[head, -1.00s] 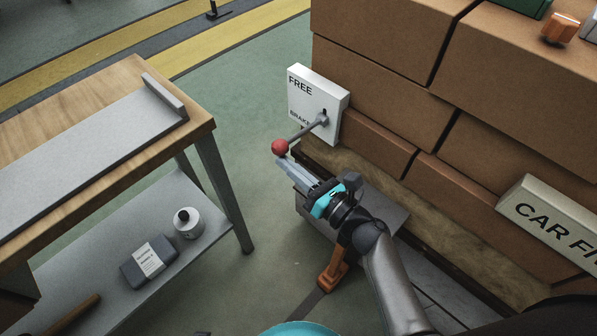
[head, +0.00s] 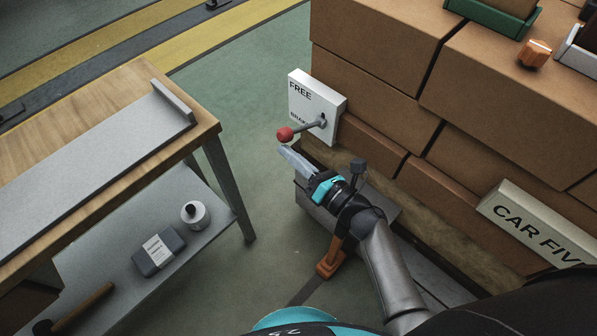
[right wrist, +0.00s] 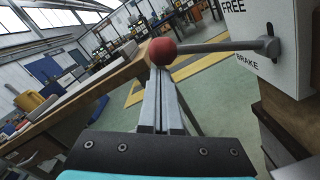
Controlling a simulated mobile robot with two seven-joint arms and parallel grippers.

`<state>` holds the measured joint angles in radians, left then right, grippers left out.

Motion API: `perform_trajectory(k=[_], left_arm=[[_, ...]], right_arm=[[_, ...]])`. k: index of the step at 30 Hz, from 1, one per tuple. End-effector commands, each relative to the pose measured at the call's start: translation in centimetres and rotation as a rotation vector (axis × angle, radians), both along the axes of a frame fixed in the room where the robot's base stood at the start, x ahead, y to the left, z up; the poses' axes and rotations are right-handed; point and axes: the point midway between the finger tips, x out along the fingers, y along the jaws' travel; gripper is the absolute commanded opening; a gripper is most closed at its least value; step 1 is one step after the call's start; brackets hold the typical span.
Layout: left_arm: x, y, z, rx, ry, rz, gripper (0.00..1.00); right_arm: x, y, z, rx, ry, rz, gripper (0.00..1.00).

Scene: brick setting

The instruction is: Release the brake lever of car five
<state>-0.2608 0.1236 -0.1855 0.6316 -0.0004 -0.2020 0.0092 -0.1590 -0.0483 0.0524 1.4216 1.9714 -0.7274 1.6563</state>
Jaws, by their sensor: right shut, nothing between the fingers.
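The brake lever is a grey rod (head: 310,128) with a red ball knob (head: 285,134). It comes out of a slot in a white plate (head: 315,95) marked FREE at the top and BRAKE lower down. The rod slopes slightly down toward the knob. My right gripper (head: 283,152) is shut and empty, its fingertips just under the knob. In the right wrist view the red knob (right wrist: 162,51) sits at the tips of the shut fingers (right wrist: 160,76); whether they touch is hard to tell. A CAR FIVE sign (head: 535,222) is on the brick-coloured load. My left gripper is out of view.
A wooden-topped bench (head: 130,105) with a lower shelf stands at left, holding a grey packet (head: 158,252) and a white roll (head: 194,214). Stacked brown blocks (head: 375,40) fill the right. Green floor lies open between them.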

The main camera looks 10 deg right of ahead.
Motion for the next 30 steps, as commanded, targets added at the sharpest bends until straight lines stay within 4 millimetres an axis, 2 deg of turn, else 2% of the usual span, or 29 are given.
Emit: perform_trajectory(k=[3, 6, 22, 26, 30], left_arm=[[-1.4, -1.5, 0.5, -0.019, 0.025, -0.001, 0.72], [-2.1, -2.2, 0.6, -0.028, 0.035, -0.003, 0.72], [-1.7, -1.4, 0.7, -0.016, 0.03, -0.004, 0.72], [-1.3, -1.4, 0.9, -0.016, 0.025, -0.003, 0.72], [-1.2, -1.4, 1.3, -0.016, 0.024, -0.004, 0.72]], right_arm=[[0.0, -0.1, 0.4, 0.03, 0.022, 0.0, 0.0], [0.1, -0.1, 0.5, 0.046, 0.032, -0.001, 0.0], [0.1, -0.2, 0.6, 0.055, 0.035, -0.003, 0.0], [-0.8, -0.8, 0.5, 0.055, 0.038, -0.004, 0.0], [-3.0, -2.2, 0.3, 0.051, 0.041, -0.003, 0.0]])
